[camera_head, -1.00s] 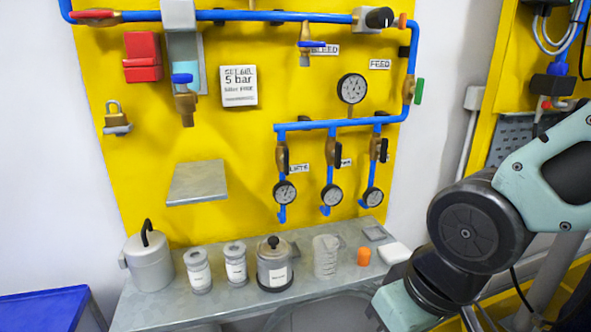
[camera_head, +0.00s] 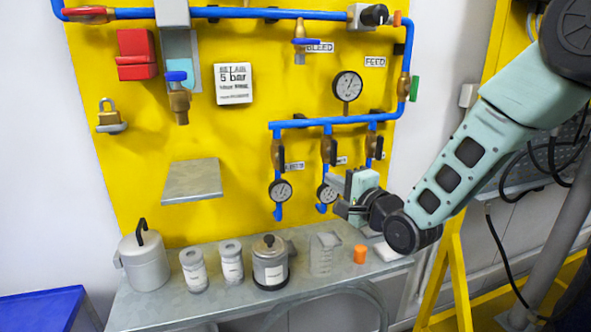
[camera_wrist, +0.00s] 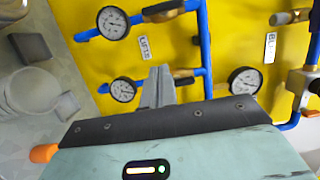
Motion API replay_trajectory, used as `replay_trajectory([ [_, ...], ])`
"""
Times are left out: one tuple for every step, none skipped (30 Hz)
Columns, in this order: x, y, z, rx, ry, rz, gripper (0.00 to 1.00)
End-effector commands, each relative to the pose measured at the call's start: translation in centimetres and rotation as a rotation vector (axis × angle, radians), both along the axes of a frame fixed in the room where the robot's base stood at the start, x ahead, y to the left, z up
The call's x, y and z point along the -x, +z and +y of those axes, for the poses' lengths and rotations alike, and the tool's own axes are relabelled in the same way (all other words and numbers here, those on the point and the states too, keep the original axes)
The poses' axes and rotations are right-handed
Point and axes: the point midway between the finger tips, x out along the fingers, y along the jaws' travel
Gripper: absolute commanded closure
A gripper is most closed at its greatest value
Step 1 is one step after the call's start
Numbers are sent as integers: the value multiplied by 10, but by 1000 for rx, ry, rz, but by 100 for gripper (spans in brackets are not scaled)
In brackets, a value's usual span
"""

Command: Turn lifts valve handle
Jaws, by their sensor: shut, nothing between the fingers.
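The lifts valve is the left of the three drops on the blue manifold. Its black handle (camera_head: 283,156) stands along the pipe, beside the brass body and left of the label I read as LIFTS (camera_head: 294,166). In the wrist view, the handle (camera_wrist: 164,14) is near the top, with the lifts label (camera_wrist: 144,47) below it. My gripper (camera_wrist: 158,76) is shut and empty. Its fingertips appear in front of the middle drop, partly covering its valve, apart from the lifts handle. In the head view, my gripper (camera_head: 334,180) is right of the lifts drop.
Gauges hang below the valves, the lifts gauge (camera_head: 280,190) among them. A larger gauge (camera_head: 347,86) sits above the manifold. The bench (camera_head: 225,302) below carries a beaker (camera_head: 321,255), an orange cap (camera_head: 360,253) and several canisters. The wall left of the lifts drop is open.

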Motion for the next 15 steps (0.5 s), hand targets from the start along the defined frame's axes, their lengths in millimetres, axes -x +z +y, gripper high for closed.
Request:
replay_trajectory([
  [-5, 2, 4, 0, 1, 0, 100],
  [-8, 2, 6, 1, 1, -1, 100],
  [-13, 2, 10, 1, 2, -1, 100],
  [-18, 3, 13, 1, 2, -1, 100],
  [-23, 3, 16, 2, 1, 0, 100],
  [-30, 3, 21, 2, 2, 1, 100],
  [-35, 4, 24, 2, 3, -1, 100],
  [-40, 3, 28, 2, 3, 0, 100],
  [-47, 3, 32, 3, 2, 1, 100],
  [-53, 3, 35, 3, 2, 1, 100],
  [-58, 4, 39, 3, 3, -1, 100],
  [-65, 4, 43, 4, 2, 0, 100],
  [-70, 3, 46, 4, 2, 0, 100],
  [-74, 3, 49, 4, 2, 0, 100],
  [-80, 3, 53, 5, 2, 0, 100],
])
